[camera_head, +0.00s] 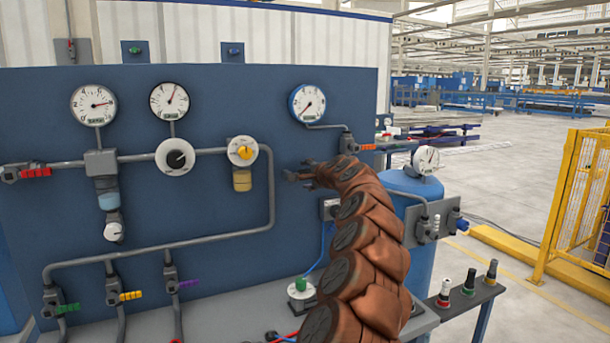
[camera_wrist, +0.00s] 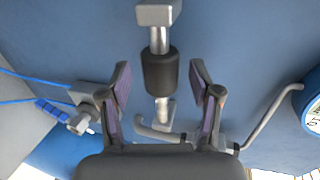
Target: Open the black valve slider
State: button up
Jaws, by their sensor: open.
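The black valve slider (camera_wrist: 161,71) is a dark sleeve around a silver rod in the wrist view. The rod runs from a grey block (camera_wrist: 158,13) at the top to a fitting below. My gripper (camera_wrist: 160,70) is open, with one finger on each side of the slider and a visible gap on both sides. In the head view my gripper (camera_head: 301,174) is in front of the blue panel, at the end of my brown arm. I cannot make out the slider in the head view, where my gripper and arm cover part of the panel.
The blue panel (camera_head: 330,90) carries several gauges, grey pipes and coloured valves. A black knob (camera_head: 176,159) and a yellow knob (camera_head: 242,152) are left of my gripper. An orange-handled valve (camera_head: 349,144) is close to my arm. A blue tank (camera_head: 412,220) stands at right.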

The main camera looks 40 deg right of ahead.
jog(key=shift+x, duration=1.15)
grip_shut()
